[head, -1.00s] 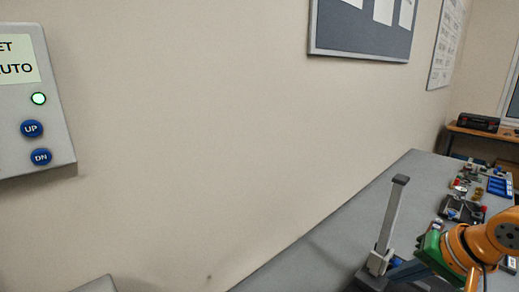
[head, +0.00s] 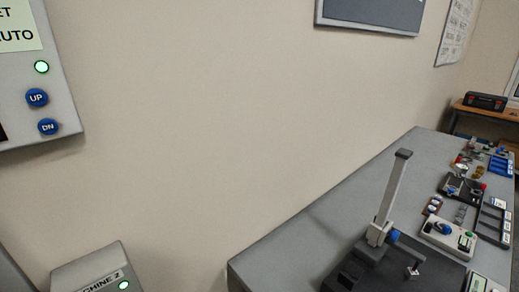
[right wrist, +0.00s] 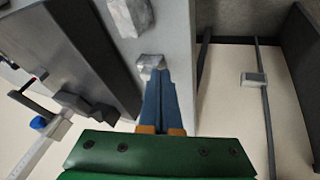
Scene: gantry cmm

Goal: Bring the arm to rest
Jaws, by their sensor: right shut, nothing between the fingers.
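My right gripper shows only in the right wrist view (right wrist: 159,82). Its two blue fingers lie together, shut and empty, in front of the green gripper body. No part of my right arm shows in the head view. My left gripper is in neither view.
A grey bench (head: 305,240) runs along the wall, carrying a dark machine base with an upright grey post (head: 393,195) and a white control box (head: 447,238). A wall control panel (head: 30,85) is at left. A grey box marked "CHINE 2" (head: 85,268) is at lower left.

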